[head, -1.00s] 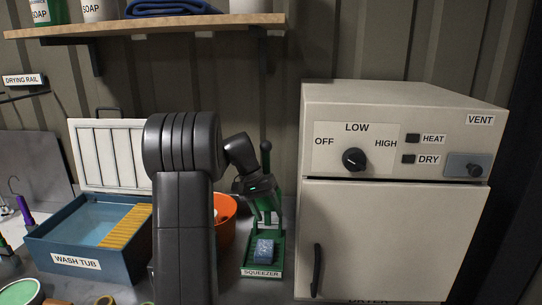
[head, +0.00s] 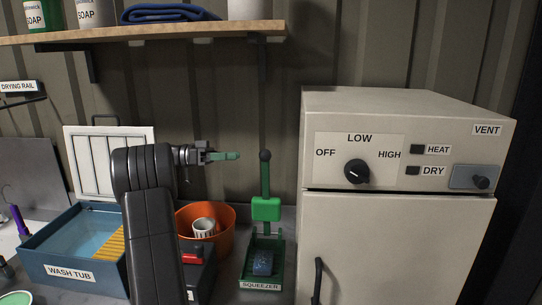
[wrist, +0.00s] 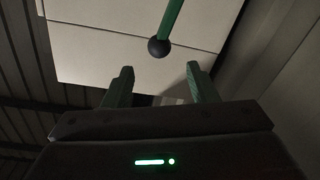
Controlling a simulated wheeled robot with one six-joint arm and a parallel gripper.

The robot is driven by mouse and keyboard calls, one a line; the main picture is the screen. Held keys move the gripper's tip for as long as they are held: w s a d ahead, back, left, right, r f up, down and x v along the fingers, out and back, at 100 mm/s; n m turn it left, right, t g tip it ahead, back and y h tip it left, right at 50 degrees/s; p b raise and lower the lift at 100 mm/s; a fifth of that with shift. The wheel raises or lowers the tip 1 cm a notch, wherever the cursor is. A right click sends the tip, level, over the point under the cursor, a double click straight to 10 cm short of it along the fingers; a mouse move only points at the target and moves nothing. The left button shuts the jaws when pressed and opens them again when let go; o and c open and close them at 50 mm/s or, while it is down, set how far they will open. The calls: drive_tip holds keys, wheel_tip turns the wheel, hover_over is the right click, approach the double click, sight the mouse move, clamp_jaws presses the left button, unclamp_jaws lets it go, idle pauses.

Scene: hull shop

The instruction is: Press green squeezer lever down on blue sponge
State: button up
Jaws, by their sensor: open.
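The green squeezer (head: 278,245) stands on the bench between the orange bowl and the white dryer. Its green lever (head: 265,185) stands upright with a dark ball knob (head: 265,155) on top. A green press block (head: 266,209) hangs above the tray, apart from the blue sponge (head: 263,262), which lies in the tray. My gripper (head: 238,156) is left of the knob at about its height, pointing right. In the wrist view its two green fingers (wrist: 159,76) are apart and empty, and the knob (wrist: 159,47) shows beyond the gap between their tips.
The white dryer (head: 400,240) stands close right of the squeezer. An orange bowl (head: 228,217) holding a pale cup (head: 203,227) is left of it. The wash tub (head: 65,275) is farther left. A wooden shelf (head: 150,32) runs above my gripper.

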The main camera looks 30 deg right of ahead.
sight(268, 159)
drive_tip(key=p+x, duration=0.3)
drive_tip(key=x, duration=0.8)
drive_tip(key=shift+s+d+r, duration=0.1)
drive_tip(key=shift+s+r, duration=0.05)
drive_tip(key=shift+s+d, duration=0.25)
drive_tip(key=shift+d, duration=0.25)
clamp_jaws()
